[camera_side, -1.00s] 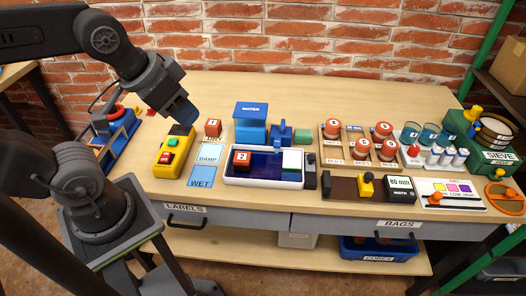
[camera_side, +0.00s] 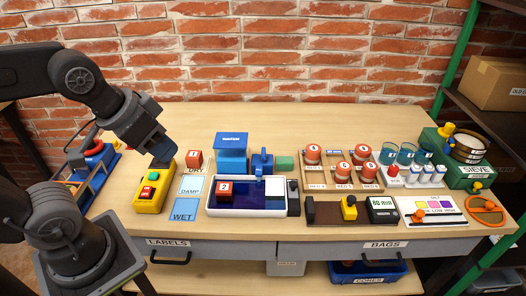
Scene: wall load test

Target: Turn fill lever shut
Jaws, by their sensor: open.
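A blue tap-like fitting (camera_side: 262,161) stands behind the tray, to the right of the blue tank marked WATER (camera_side: 231,153). Its small upright top piece looks like the fill lever, but its turn position is too small to tell. The white-rimmed tray (camera_side: 248,212) in front has a dark blue inside, with a red block marked 2 (camera_side: 226,191) at its left.
A red block marked 1 (camera_side: 194,158) sits by the DRY, DAMP and WET mats (camera_side: 184,210). A wooden rack of red-topped pots (camera_side: 341,168) and blue beakers (camera_side: 406,153) stand to the right. The table's back strip (camera_side: 300,122) is clear.

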